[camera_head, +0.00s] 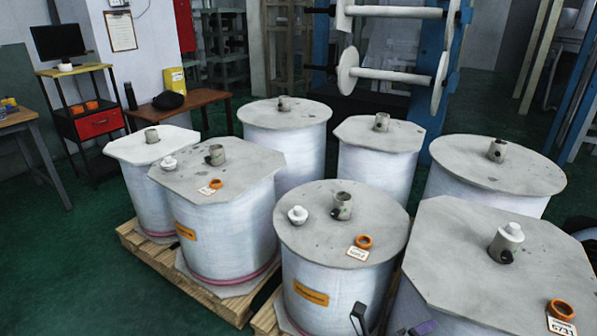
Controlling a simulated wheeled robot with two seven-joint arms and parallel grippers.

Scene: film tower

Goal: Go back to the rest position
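Dark gripper-like parts of mine show at the bottom edge, right of centre. One is a dark grey finger-like piece in front of the front middle drum (290,240). The other is a dark piece with a purple patch, just to its right, in front of the front right drum (450,270). I take them to be my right gripper (388,323). Most of it is cut off by the frame, so its opening cannot be judged. No object is seen in it. My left gripper is not in view.
Several white film drums stand close together on wooden pallets (160,262). White caps (298,215) and orange rings (364,242) lie on some lids. A wooden bench (185,101) and a monitor stand (75,90) are behind left. Green floor (60,260) is clear at left.

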